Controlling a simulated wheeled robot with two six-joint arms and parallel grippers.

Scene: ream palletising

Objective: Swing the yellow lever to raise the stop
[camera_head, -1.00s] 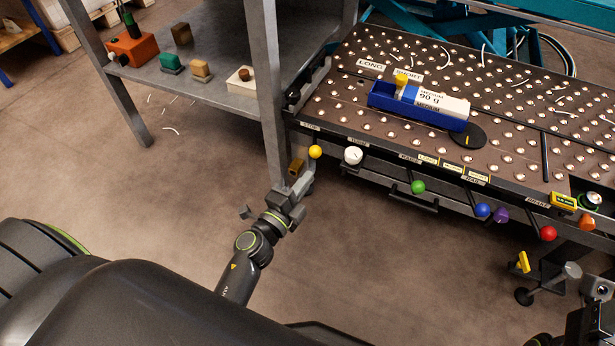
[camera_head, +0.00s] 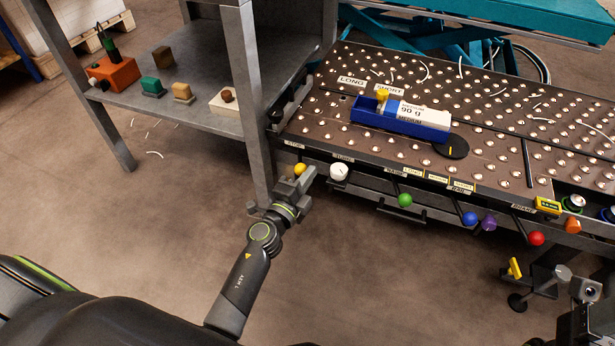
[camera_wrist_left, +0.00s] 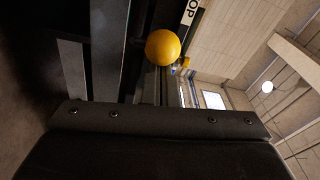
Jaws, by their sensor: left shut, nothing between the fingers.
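The yellow lever's ball knob (camera_head: 300,169) is at the left end of the ball table's front edge, under the STOP label. It shows large in the left wrist view (camera_wrist_left: 163,47), just beyond the dark gripper body. My left gripper (camera_head: 302,181) is shut and empty, its tip close to the yellow knob and partly overlapping it in the head view. Whether they touch cannot be told. The stop itself is not clearly seen. Parts that look like my right arm show at the lower right edge; its fingers cannot be made out.
A white knob (camera_head: 338,172) is just right of the yellow one, with green (camera_head: 405,200), blue (camera_head: 470,218), purple and red knobs further along. A blue tray (camera_head: 365,113) holding a labelled ream is on the ball table. A grey shelf (camera_head: 195,118) with coloured blocks stands left.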

